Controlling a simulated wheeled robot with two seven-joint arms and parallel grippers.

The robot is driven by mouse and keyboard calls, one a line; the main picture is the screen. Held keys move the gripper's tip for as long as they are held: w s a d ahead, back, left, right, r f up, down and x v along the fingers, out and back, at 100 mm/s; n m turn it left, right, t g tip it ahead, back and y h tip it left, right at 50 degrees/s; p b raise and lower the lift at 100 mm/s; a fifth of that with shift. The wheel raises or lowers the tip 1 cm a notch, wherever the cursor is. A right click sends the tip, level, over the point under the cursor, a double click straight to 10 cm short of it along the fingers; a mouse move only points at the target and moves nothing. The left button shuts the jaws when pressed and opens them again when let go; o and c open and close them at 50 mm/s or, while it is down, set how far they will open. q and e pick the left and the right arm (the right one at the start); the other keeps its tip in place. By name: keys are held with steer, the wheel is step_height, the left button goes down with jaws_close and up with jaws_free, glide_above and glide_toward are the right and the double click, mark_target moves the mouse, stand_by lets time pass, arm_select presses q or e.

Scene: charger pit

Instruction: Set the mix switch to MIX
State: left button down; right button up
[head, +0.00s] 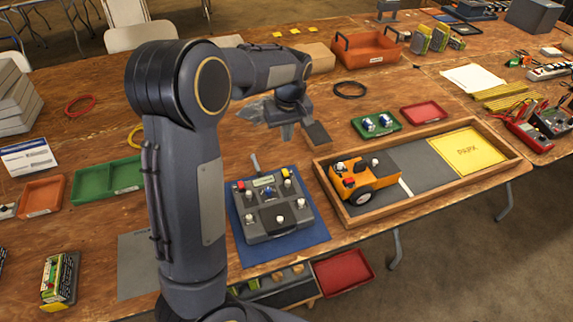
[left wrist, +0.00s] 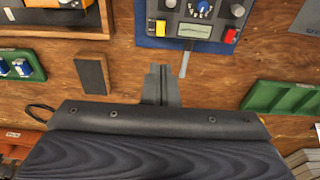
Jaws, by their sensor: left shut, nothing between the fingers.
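My left gripper (head: 287,130) is shut and empty, above the table beyond the box. In the left wrist view its fingers (left wrist: 162,85) point toward the box (left wrist: 210,12), apart from it. My right gripper is not in view.
A wooden-rimmed tray (head: 347,222) with an orange vehicle (head: 360,184) stands right of the box. A dark block (head: 316,133) lies near the left gripper. Green (head: 112,178) and orange (head: 42,195) trays lie at left.

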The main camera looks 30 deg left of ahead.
mark_target(284, 170)
arm_select(q)
steer(key=f, duration=0.4)
steer(key=a+f+p, duration=0.1)
steer(key=f, duration=0.4)
steer(key=w+f, duration=0.1)
steer(key=f, duration=0.4)
steer(key=shift+a, duration=0.2)
steer(key=shift+w+a+f+b, duration=0.1)
steer(key=shift+f+b, duration=0.4)
steer(key=shift+b, duration=0.05)
steer(key=shift+r+p, duration=0.35)
steer(key=shift+s+f, duration=0.1)
steer(key=shift+s, duration=0.1)
